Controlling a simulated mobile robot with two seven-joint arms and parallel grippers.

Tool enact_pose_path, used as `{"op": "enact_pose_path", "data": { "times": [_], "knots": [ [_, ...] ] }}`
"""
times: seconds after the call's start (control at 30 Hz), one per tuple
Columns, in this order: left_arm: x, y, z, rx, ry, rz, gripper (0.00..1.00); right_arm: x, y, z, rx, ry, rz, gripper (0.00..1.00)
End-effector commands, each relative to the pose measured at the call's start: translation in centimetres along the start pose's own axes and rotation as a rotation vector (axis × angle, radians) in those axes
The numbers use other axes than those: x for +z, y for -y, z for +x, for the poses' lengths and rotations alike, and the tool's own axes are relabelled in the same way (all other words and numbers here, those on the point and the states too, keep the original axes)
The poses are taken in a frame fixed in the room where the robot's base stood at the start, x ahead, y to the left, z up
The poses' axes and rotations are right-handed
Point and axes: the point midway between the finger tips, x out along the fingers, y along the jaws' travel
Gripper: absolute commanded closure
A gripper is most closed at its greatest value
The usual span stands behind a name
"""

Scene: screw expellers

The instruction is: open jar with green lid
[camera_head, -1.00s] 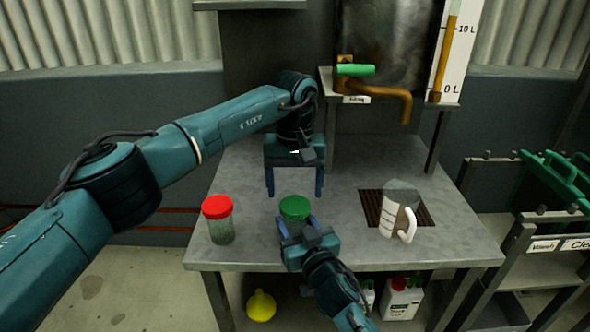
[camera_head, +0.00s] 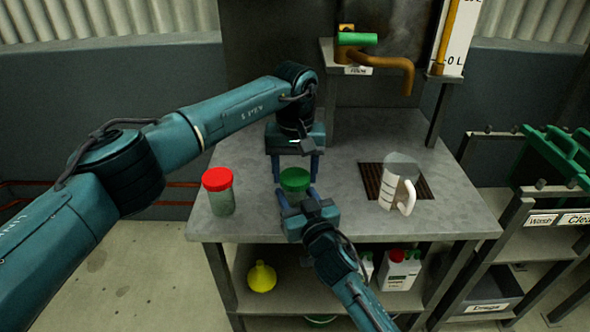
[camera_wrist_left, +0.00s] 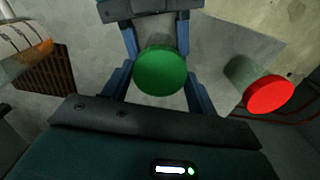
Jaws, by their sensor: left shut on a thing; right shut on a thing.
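The jar with the green lid (camera_head: 295,179) stands upright on the grey bench. In the left wrist view the green lid (camera_wrist_left: 161,70) sits between the fingers of my left gripper. My left gripper (camera_head: 294,172) comes from behind and above and is shut on the green lid. My right gripper (camera_head: 296,197) comes from the front, low, and is shut on the jar's body, most of which it hides. The right gripper also shows at the top of the left wrist view (camera_wrist_left: 152,25). The lid sits on the jar.
A jar with a red lid (camera_head: 218,191) stands left of the green-lidded jar. A brass tap (camera_head: 396,66) juts out at the back. Bottles and a yellow funnel (camera_head: 262,277) are underneath.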

Motion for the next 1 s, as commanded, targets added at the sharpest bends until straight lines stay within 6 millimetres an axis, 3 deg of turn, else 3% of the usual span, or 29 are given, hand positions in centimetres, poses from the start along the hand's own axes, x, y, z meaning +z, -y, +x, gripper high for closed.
{"op": "enact_pose_path", "data": {
  "times": [0.17, 0.37, 1.0],
  "knots": [
    [0.00, -0.01, -0.03, 0.000, 0.000, 0.000, 0.70, 0.06, -0.02, -0.01, 0.000, 0.001, 0.000, 1.00],
    [-0.01, 0.01, -0.06, 0.000, 0.000, -0.100, 0.70, 0.06, -0.02, -0.01, 0.001, 0.001, 0.000, 1.00],
    [-0.02, 0.02, -0.18, 0.001, -0.001, -1.496, 0.70, 0.08, -0.03, -0.01, 0.001, 0.002, 0.000, 1.00]
  ]
}}
